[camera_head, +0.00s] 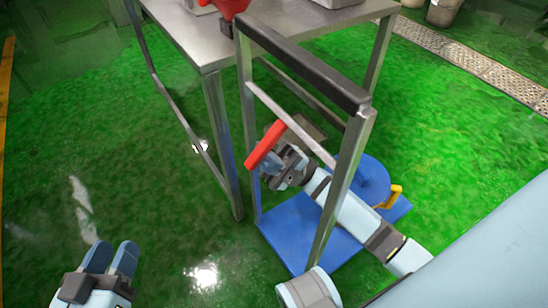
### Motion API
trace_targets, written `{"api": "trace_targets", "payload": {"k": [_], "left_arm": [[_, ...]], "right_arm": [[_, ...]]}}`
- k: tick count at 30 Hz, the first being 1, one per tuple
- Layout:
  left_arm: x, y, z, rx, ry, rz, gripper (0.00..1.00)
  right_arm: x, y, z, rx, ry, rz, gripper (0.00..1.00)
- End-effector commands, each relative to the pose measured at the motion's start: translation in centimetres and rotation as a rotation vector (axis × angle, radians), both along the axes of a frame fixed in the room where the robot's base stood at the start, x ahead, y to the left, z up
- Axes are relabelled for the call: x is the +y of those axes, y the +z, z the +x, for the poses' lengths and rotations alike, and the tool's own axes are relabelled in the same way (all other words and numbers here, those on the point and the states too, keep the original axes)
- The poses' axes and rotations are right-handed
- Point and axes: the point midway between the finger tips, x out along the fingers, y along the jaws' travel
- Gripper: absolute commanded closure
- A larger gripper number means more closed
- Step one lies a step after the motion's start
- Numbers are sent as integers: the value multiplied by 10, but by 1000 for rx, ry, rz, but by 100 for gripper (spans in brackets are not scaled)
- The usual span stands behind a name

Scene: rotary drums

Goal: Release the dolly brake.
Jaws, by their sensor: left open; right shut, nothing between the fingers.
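The dolly has a blue platform (286,228) on the floor and an upright metal frame with a black grip bar (300,62) on top. A red lever (265,145) sits tilted within the frame, its upper end to the right. My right arm reaches in from the lower right, passing the frame. My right gripper (268,172) is shut and empty just below the red lever; I cannot tell whether it touches it. My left gripper (111,258) is open and empty above the floor at lower left, well away from the dolly.
A drain grate (480,65) lies at upper right. The left floor is clear.

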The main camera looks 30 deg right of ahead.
Motion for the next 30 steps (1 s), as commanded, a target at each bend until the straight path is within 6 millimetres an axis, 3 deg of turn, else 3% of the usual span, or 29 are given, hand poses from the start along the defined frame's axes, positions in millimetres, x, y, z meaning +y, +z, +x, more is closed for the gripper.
{"api": "trace_targets", "payload": {"k": [24, 30], "left_arm": [[-1, -3, -3, 26, 4, -13, 57], [0, -9, 0, -1, 8, 0, 57]], "right_arm": [[9, 8, -1, -5, 1, -6, 100], [6, -6, 3, -4, 1, -8, 100]]}}
